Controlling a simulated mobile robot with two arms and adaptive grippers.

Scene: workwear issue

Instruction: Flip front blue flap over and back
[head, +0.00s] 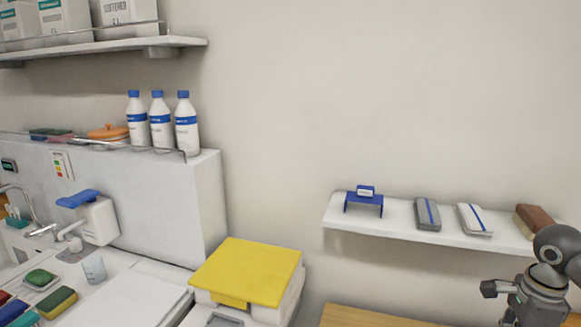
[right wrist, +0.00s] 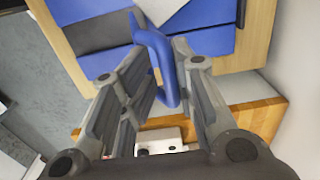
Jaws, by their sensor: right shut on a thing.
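In the right wrist view my right gripper (right wrist: 163,62) is shut on a curved blue handle-like piece (right wrist: 155,42), which runs between its two fingers. Behind it lie flat blue panels (right wrist: 215,42), with a dark grey area (right wrist: 103,33) between blue parts at the upper left and a pale piece at the top. I cannot tell which blue panel is the front flap, or exactly where the held piece joins it. The head view shows part of my right arm at the lower right, but not the flap. My left gripper is not in view.
Below the blue panels is a wooden edge (right wrist: 252,117) with a small white object (right wrist: 160,140). The head view shows a wall shelf (head: 400,235) holding small items, a yellow-lidded bin (head: 245,270), and a sink counter with three bottles (head: 160,120) above it.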

